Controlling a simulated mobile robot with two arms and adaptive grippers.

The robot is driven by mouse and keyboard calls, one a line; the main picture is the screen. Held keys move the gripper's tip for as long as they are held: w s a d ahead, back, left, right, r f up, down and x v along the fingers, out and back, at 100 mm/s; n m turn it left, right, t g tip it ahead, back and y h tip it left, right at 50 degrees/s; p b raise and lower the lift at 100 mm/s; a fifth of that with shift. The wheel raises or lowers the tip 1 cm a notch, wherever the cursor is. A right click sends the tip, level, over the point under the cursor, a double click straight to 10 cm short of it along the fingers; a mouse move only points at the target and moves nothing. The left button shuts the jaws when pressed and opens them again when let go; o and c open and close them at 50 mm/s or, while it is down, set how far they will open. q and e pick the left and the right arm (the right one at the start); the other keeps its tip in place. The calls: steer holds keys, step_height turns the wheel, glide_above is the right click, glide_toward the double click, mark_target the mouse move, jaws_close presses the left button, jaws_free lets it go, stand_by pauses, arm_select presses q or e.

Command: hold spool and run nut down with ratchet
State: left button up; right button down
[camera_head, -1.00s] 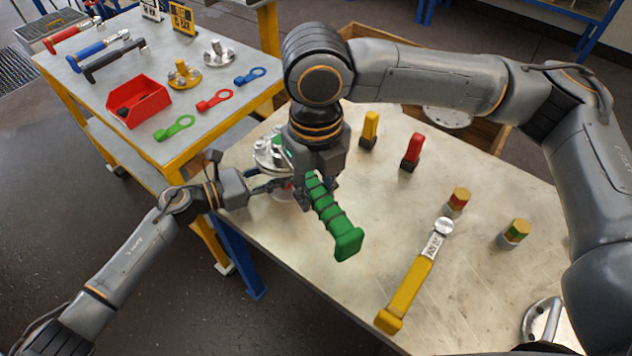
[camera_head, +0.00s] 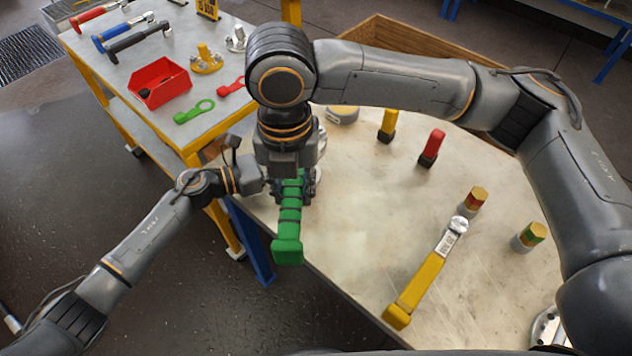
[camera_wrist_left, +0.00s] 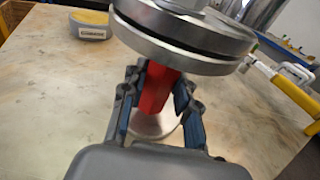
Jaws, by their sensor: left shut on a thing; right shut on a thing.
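My right gripper (camera_head: 292,178) is shut on the green-handled ratchet (camera_head: 289,225). The handle points toward the near table edge; the ratchet's head and the nut are hidden under my right wrist. In the left wrist view, my left gripper (camera_wrist_left: 160,95) has its blue-padded fingers on either side of the red spool body (camera_wrist_left: 155,88), just under a thick metal flange (camera_wrist_left: 185,45). It is shut on the spool. In the head view my left gripper is mostly hidden behind the right wrist and ratchet.
A yellow-handled ratchet (camera_head: 425,280) lies on the table, near yellow (camera_head: 387,124) and red (camera_head: 432,147) upright pieces and two banded cylinders (camera_head: 473,200). The side trolley holds a red bin (camera_head: 160,84) and coloured wrenches. The table's middle is clear.

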steer(key=w+a+r+m, duration=0.1)
steer(key=a+r+m, duration=0.4)
steer(key=shift+w, duration=0.35)
stand_by(0.4)
stand_by(0.5)
arm_select(q)
steer(key=o, duration=1.1)
